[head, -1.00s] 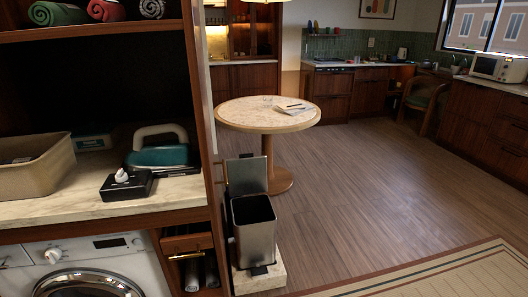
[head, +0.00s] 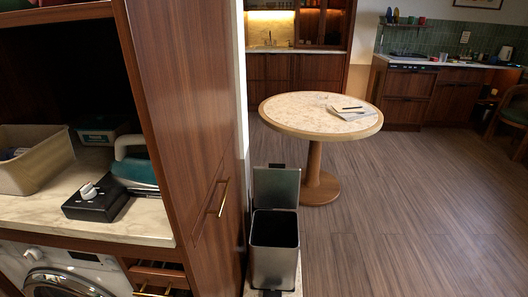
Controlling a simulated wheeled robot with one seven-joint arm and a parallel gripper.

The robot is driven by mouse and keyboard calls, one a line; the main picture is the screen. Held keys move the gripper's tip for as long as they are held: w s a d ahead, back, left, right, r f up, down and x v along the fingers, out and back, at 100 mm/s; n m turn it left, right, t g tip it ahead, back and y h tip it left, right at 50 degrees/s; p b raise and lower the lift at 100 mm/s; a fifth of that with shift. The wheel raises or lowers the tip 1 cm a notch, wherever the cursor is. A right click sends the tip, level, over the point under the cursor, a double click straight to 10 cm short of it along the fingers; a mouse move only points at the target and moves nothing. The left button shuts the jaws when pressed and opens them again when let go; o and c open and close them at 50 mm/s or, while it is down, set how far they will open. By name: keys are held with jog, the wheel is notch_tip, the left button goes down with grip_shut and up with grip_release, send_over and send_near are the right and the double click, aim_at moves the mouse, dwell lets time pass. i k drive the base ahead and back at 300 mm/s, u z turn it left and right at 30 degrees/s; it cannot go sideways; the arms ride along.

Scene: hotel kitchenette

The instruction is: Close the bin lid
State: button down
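In the head view, a grey metal bin (head: 273,264) stands upright on a pale base on the floor, right beside the tall wooden cabinet. Its lid (head: 276,188) is open and stands upright at the back of the bin. The dark inside of the bin shows. A dark piece at the bin's front foot, perhaps a pedal, is cut off by the bottom edge of the picture. My gripper does not show in this view.
The tall wooden cabinet (head: 190,110) with a brass handle stands close left of the bin. A round marble-topped table (head: 290,107) stands behind it. A counter (head: 135,222) with a washer below is at left. The wooden floor (head: 420,215) at right is clear.

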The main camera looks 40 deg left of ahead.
aim_at(276, 186)
jog(key=u, duration=0.5)
jog(key=i, duration=1.25)
jog(key=u, duration=1.05)
jog(key=i, duration=0.7)
jog(key=u, duration=0.3)
